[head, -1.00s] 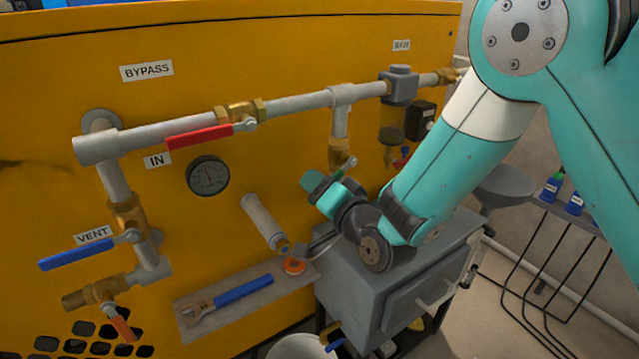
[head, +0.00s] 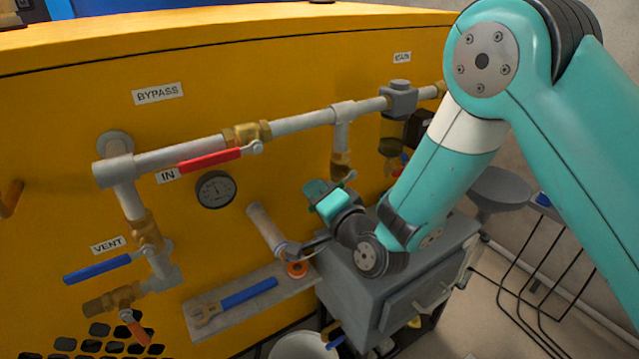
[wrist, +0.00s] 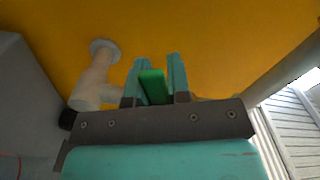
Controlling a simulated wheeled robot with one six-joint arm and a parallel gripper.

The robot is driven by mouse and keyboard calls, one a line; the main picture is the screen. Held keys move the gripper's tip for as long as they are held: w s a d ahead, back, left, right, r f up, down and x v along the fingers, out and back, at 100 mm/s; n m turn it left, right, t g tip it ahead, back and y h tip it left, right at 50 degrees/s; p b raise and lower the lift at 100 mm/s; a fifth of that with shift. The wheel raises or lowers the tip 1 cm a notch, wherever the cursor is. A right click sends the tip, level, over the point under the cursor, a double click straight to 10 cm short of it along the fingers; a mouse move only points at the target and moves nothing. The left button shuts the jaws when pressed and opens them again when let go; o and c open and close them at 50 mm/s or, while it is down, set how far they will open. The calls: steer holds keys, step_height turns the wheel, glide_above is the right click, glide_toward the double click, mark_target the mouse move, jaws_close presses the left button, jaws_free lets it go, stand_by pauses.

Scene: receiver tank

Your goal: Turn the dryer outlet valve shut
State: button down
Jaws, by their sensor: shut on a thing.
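The dryer outlet valve's green handle (wrist: 153,87) sits between the two teal fingers of my gripper (wrist: 157,66) in the wrist view. The gripper is shut on it. In the head view, my gripper (head: 320,190) is at the brass valve body (head: 341,163), below the tee of the grey pipe. A silver handle end (head: 349,178) shows beside it, but my gripper hides most of the handle there. The exact handle angle is hard to tell.
A red-handled valve (head: 210,159) sits on the bypass pipe, and a blue-handled one (head: 97,269) is at VENT. A gauge (head: 216,189) is on the yellow panel. A shelf (head: 205,330) holds a wrench (head: 236,298). A grey box (head: 400,290) stands under my arm.

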steer(key=shift+s+a+r+m+p, duration=0.1)
steer(key=shift+r+m+p, duration=0.7)
steer(key=shift+m, duration=0.45)
steer(key=shift+a+r+m+p, duration=0.1)
steer(key=shift+r+m+p, duration=0.7)
steer(key=shift+m, duration=0.45)
steer(key=c, duration=1.1)
jaws_free()
steer(key=shift+o, duration=0.2)
steer(key=shift+s, duration=0.1)
